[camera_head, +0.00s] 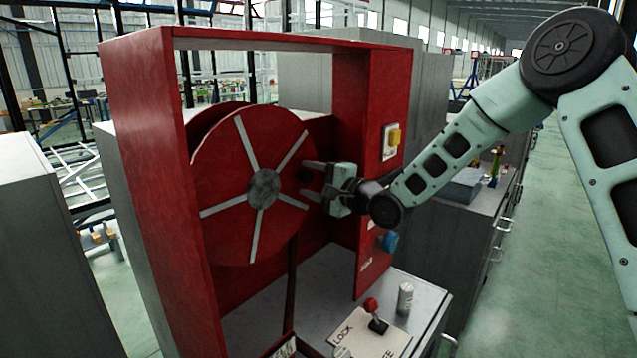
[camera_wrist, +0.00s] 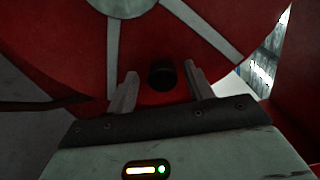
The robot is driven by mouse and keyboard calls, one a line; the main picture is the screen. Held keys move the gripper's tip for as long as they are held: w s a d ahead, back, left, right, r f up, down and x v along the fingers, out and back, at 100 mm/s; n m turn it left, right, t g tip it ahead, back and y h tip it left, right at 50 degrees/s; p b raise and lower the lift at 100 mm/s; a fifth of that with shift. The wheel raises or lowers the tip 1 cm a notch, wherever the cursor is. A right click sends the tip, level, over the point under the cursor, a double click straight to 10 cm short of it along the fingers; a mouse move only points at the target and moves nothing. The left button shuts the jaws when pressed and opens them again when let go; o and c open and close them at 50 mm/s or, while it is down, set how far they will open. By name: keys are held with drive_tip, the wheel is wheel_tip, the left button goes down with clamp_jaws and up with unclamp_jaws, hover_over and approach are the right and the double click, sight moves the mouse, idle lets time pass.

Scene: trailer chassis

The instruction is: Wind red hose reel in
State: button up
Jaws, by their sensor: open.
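The red hose reel (camera_head: 235,170) stands in a red frame (camera_head: 160,190) on a cabinet. It is a red disc with pale spokes and a grey hub (camera_head: 264,187). My gripper (camera_head: 308,180) is open at the right side of the disc. In the wrist view, a short dark round knob (camera_wrist: 162,75) sticks out of the reel face (camera_wrist: 80,60). My two fingers (camera_wrist: 158,90) stand on either side of the knob, with gaps to both. I cannot tell how deep the fingers reach along it. The hose itself is not clearly visible.
The frame's right post (camera_head: 385,100) carries a yellow switch (camera_head: 394,137) and a blue knob (camera_head: 389,242), close to my wrist. Below are a red-knobbed lever on a LOCK plate (camera_head: 348,333) and a can (camera_head: 405,298). Open floor (camera_head: 530,260) lies at the right.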

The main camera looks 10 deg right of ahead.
drive_tip(key=b+v, duration=0.4)
drive_tip(key=v, duration=1.3)
drive_tip(key=shift+s+b, duration=0.15)
drive_tip(key=shift+b, duration=0.2)
drive_tip(key=shift+d, duration=0.1)
drive_tip(key=s+a+f+n+g+h+b, duration=0.3)
drive_tip(key=s+a+f+n+g+h, duration=0.45)
drive_tip(key=f, duration=0.55)
drive_tip(key=s+a+f+n+g+b, duration=0.1)
drive_tip(key=s+n+g, duration=0.1)
drive_tip(key=s+n, duration=0.2)
drive_tip(key=s+a+f+n+g+h+b, duration=0.1)
drive_tip(key=s+n, duration=0.3)
drive_tip(key=s, duration=0.7)
drive_tip(key=s+a+f+n+g+h+b, duration=0.1)
drive_tip(key=s+n+g, duration=0.3)
drive_tip(key=s, duration=0.4)
drive_tip(key=shift+a+f+n, duration=0.35)
drive_tip(key=shift+a+f, duration=0.3)
drive_tip(key=shift+f, duration=0.1)
drive_tip(key=shift+h, duration=0.25)
